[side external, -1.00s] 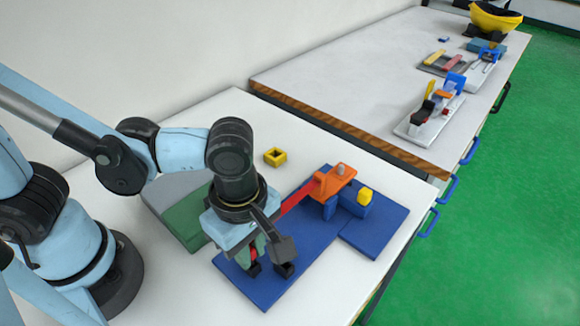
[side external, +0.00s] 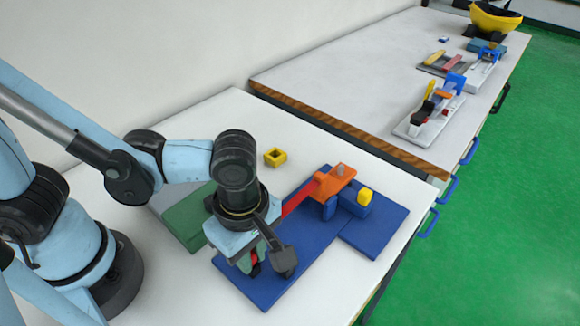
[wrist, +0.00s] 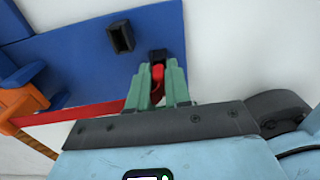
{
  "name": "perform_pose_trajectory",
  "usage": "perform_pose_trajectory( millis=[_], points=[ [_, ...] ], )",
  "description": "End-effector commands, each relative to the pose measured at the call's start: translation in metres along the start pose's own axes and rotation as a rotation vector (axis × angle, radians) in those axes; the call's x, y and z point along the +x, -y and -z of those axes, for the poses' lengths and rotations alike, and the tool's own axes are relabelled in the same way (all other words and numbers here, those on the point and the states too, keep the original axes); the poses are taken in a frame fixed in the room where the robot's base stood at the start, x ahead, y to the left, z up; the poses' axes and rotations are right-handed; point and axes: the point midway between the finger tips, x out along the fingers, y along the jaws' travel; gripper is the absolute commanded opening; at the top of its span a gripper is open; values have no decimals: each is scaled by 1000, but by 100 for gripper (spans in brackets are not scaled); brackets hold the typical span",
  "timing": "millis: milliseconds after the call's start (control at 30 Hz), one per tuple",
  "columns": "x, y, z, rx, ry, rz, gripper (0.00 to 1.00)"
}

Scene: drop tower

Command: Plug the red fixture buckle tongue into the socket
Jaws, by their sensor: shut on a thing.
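My gripper (wrist: 160,85) has green fingers shut on the red buckle tongue (wrist: 157,73). It also shows in the side external view (side external: 258,262), low over the near end of the blue base. A red strap (wrist: 80,113) runs from the gripper to the orange clamp (side external: 337,176). In the wrist view a black hollow block, socket-like (wrist: 120,37), stands on the blue base (wrist: 75,40). A second black block (wrist: 158,54) lies right at the fingertips, partly hidden; I cannot tell whether the tongue is inside it.
A green block (side external: 185,222) stands left of the base. A yellow peg (side external: 365,196) stands at the base's right. Another table (side external: 340,85) with several fixtures is beyond.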

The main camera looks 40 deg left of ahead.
Motion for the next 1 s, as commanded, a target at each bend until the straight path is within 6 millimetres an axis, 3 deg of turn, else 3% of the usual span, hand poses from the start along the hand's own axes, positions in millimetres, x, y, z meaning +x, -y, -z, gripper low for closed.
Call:
perform_pose_trajectory(
  millis=[667,700,800,1000],
  points=[
    [8,-1,-1,0,10,-11,0],
    [8,-1,-1,0,10,-11,24],
    [8,-1,-1,0,10,-11,39],
    [4,-1,-1,0,10,-10,42]
  ],
)
